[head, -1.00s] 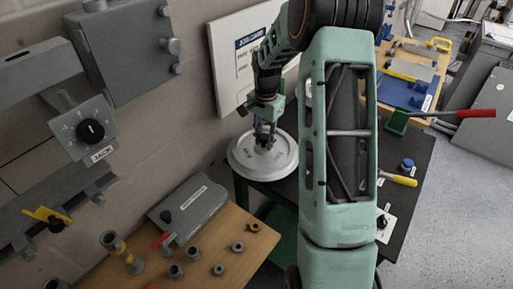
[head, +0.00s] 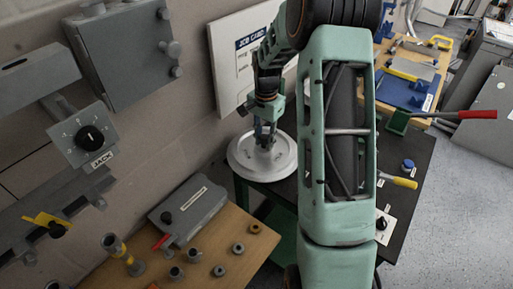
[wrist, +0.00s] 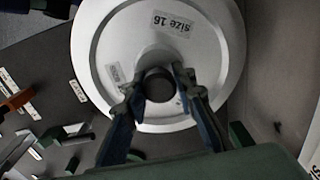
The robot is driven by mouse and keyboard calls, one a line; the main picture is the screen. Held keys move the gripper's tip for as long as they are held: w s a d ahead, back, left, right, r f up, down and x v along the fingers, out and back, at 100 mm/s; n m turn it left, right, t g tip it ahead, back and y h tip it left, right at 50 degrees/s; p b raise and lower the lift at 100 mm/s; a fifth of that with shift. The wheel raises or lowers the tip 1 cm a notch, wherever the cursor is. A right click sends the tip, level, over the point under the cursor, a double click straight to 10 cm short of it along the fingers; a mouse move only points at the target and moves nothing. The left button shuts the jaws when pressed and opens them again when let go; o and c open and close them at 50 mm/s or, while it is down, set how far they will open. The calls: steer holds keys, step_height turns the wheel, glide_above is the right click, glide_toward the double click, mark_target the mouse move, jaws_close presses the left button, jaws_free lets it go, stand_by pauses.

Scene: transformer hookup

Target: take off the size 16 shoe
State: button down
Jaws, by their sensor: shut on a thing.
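The size 16 shoe is a round white disc (head: 244,160) with a raised hub. In the head view it is at the corner of the dark bench beside the wall. In the wrist view the disc (wrist: 100,45) fills the top middle, with a "size 16" label and a smaller label on its face. My gripper (wrist: 157,88) is over its centre with one finger on each side of the hub, shut on it. It also shows from above in the head view (head: 266,138). I cannot tell whether the disc rests on what is under it or is raised.
A job card board (head: 228,75) leans on the wall just behind the disc. A wooden table (head: 222,262) at the front holds several small round parts and a grey box (head: 188,207). A red-handled lever (head: 455,114) sticks out at right. Grey boxes hang on the left wall.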

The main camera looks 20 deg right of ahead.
steer(key=shift+s+a+r+p, duration=0.2)
steer(key=shift+s+a+p, duration=0.05)
steer(key=shift+p, duration=0.1)
steer(key=shift+r, duration=0.35)
steer(key=c, duration=1.5)
jaws_free()
steer(key=shift+r, duration=0.1)
steer(key=shift+d, duration=0.1)
steer(key=shift+w+r+p, duration=0.1)
steer(key=shift+r+p, duration=1.55)
steer(key=shift+r, duration=0.85)
